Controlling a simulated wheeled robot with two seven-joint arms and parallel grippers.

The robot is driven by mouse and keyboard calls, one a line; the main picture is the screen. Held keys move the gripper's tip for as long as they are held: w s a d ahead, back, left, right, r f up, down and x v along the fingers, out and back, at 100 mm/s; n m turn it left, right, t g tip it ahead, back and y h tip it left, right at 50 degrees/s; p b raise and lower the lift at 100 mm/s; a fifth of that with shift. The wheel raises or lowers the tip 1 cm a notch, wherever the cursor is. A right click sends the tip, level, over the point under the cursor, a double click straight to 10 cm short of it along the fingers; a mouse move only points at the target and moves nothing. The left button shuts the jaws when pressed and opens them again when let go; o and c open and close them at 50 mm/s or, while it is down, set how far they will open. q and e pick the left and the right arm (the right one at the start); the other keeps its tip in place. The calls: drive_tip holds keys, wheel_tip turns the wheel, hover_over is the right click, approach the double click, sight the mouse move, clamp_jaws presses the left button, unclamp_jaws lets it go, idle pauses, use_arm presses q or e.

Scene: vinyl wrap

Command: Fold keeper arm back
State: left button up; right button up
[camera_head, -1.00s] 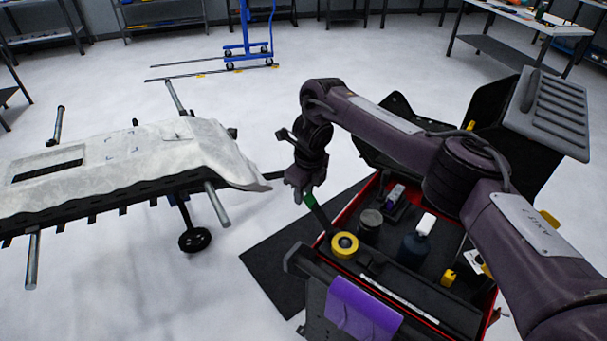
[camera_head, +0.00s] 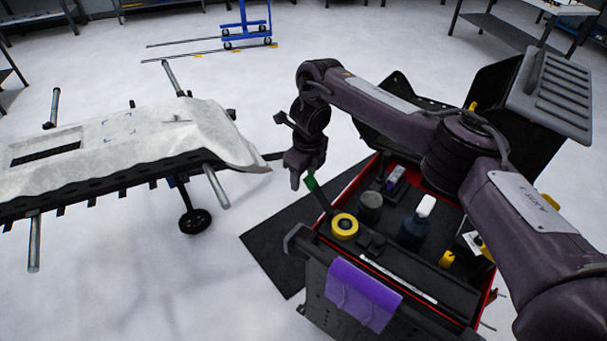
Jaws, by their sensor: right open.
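My right gripper (camera_head: 297,178) is open and points down beside the red-edged toolbox cart. A dark arm with a green end (camera_head: 312,184), which looks like the keeper arm, rises tilted from near the cart's left edge, beside a yellow roll (camera_head: 344,226). The green end is just right of my right gripper's fingers. I cannot tell whether they touch, and nothing shows clearly between the fingers. My left gripper is not in view.
The cart (camera_head: 379,160) holds a dark jar (camera_head: 370,206), a white-capped bottle (camera_head: 412,231) and a purple cloth (camera_head: 361,294) over its front edge. A white-covered panel on a wheeled stand (camera_head: 150,128) is at left.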

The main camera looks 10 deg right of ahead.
drive_tip(key=r, duration=0.3)
drive_tip(key=r+p, duration=0.1)
drive_tip(key=r, duration=0.2)
drive_tip(key=shift+s+d+r+p, duration=0.15)
drive_tip(key=shift+d+r+p, duration=0.05)
drive_tip(key=shift+r+p, duration=0.1)
drive_tip(key=shift+s+r, duration=0.1)
drive_tip(key=shift+r, duration=0.3)
